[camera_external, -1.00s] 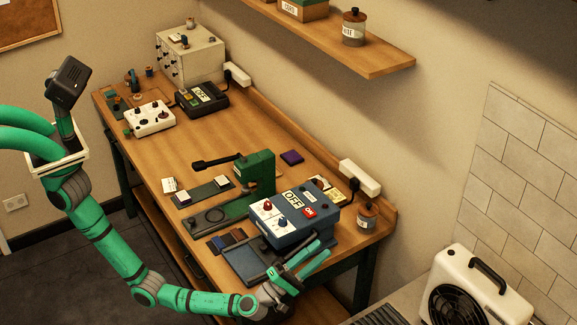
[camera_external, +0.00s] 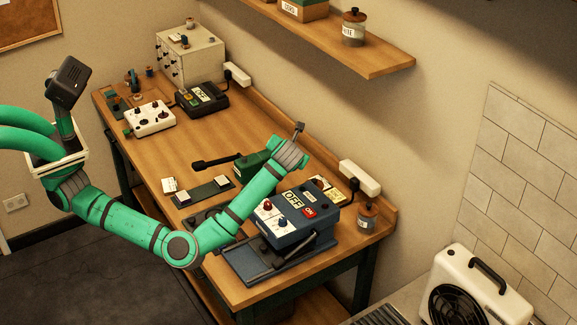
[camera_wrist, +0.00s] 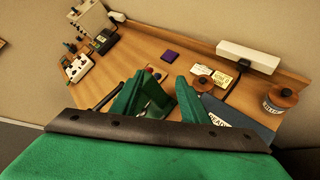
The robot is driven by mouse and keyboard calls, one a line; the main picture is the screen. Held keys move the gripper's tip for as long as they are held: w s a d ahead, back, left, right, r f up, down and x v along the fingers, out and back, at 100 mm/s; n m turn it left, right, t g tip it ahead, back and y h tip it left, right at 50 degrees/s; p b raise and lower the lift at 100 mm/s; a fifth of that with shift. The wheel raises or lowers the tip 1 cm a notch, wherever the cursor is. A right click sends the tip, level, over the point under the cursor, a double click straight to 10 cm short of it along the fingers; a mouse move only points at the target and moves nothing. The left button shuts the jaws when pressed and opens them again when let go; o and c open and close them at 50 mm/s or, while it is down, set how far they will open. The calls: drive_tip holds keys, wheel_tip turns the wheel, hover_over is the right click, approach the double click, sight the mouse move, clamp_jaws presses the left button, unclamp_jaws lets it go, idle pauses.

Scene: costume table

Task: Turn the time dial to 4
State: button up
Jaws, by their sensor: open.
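The blue machine (camera_external: 322,222) stands at the near right end of the workbench, with an OFF display (camera_external: 293,199) on top. Its sloped white panel has a red-capped knob (camera_external: 267,205) and a second, dark knob (camera_external: 282,223). Their markings are too small to read, so I cannot tell which is the time dial or its setting. My gripper (camera_external: 299,129) is raised above the bench behind the machine, apart from the knobs. In the wrist view, the gripper (camera_wrist: 160,88) has its two green fingers spread and nothing held. Part of the blue machine (camera_wrist: 243,122) shows there, knobs hidden.
A green press (camera_external: 252,164) with a black handle stands left of the machine, partly behind my arm. A jar (camera_external: 367,216) and a white power strip (camera_external: 360,178) are at the right. A wooden shelf (camera_external: 340,58) hangs above. The bench middle is fairly clear.

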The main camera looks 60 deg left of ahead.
drive_tip(key=s+d+f+g+h, duration=0.3)
drive_tip(key=s+d+h, duration=0.1)
drive_tip(key=h, duration=0.1)
drive_tip(key=g+h, duration=0.3)
drive_tip(key=h, duration=0.2)
approach(283, 218)
wheel_tip(283, 218, down, 8)
drive_tip(key=shift+w+f, duration=0.15)
clamp_jaws()
